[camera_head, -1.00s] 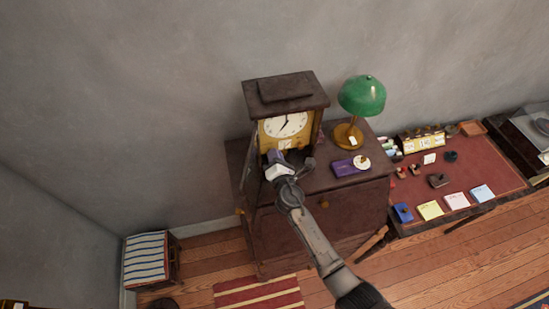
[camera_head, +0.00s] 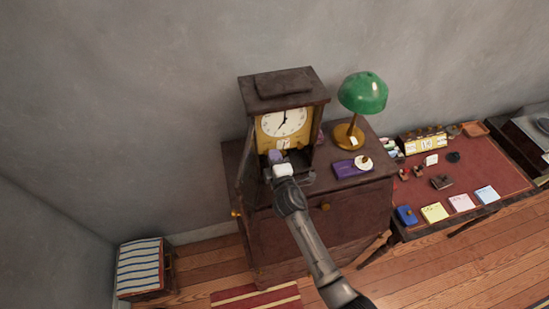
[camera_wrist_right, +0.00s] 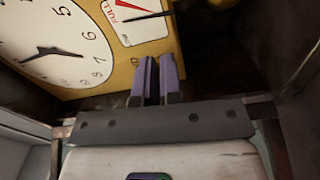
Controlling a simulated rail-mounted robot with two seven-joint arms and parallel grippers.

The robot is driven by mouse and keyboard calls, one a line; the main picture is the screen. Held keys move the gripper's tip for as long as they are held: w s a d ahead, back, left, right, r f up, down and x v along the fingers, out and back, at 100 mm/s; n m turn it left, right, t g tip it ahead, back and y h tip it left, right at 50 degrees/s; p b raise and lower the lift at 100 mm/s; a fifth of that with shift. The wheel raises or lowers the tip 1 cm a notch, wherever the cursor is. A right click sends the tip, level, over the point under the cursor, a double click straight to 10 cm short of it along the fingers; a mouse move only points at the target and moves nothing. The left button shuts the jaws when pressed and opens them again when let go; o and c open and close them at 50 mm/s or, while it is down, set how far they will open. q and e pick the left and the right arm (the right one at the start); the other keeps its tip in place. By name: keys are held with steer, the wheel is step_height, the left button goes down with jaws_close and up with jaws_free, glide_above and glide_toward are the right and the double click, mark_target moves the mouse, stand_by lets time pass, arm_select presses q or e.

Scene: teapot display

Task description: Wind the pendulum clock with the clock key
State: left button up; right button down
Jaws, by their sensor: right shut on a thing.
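The pendulum clock (camera_head: 284,92) is a dark wooden case with a white dial (camera_head: 284,122) on a yellow face, standing on a dark cabinet. A dark panel at its left front looks like its open door. My right gripper (camera_head: 276,156) reaches into the open front, just below the dial. The gripper is shut on a thin thing, likely the clock key, which the fingertips hide. My left gripper is not in view.
A green lamp (camera_head: 362,92) and a purple box (camera_head: 346,168) with a round white item stand right of the clock on the cabinet (camera_head: 290,235). A desk (camera_head: 480,165) with notepads and stamps is farther right. A striped box (camera_head: 139,267) is on the floor, left.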

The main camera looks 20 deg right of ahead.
steer(key=shift+m, duration=0.4)
stand_by(0.3)
steer(key=c, duration=1.3)
jaws_free()
steer(key=s, duration=0.4)
steer(key=s+a, duration=0.1)
steer(key=s, duration=0.4)
steer(key=s+b, duration=0.1)
steer(key=s, duration=0.3)
steer(key=shift+s+a, duration=0.35)
steer(key=shift+a, duration=0.05)
